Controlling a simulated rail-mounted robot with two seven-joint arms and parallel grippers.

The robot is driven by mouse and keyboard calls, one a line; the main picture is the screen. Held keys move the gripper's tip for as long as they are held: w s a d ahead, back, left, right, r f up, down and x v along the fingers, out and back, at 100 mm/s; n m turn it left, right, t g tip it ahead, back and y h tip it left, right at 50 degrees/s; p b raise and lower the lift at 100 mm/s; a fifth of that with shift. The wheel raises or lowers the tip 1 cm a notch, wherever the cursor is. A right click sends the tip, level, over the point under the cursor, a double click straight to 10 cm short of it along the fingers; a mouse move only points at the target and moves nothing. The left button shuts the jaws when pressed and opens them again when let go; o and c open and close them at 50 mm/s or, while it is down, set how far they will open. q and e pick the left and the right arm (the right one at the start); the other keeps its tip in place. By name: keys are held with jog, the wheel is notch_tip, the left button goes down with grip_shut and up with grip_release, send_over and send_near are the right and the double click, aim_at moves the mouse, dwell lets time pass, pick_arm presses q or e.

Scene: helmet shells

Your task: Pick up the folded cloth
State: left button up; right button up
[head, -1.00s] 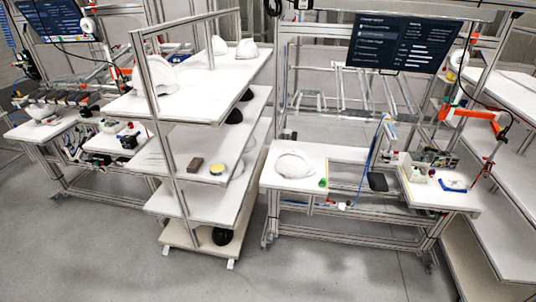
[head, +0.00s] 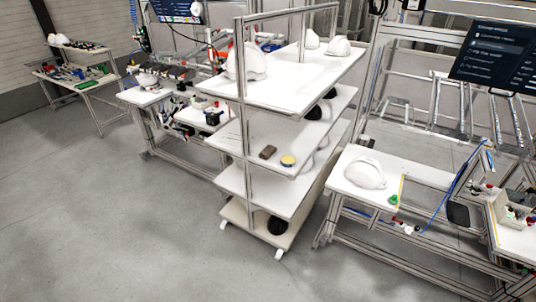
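A small brown rectangular thing (head: 268,152) lies flat on the second shelf from the top of the white shelf rack, near its front edge. It may be the folded cloth, but it is too small to be sure. A round yellow and blue tin (head: 288,160) sits just right of it, apart from it. Neither of my grippers shows in the head view.
The white shelf rack (head: 285,95) stands on casters, with white helmet shells (head: 245,63) on top and dark ones lower down. A workbench with a white helmet (head: 364,172) is at the right. Open grey floor (head: 130,230) lies in front and left.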

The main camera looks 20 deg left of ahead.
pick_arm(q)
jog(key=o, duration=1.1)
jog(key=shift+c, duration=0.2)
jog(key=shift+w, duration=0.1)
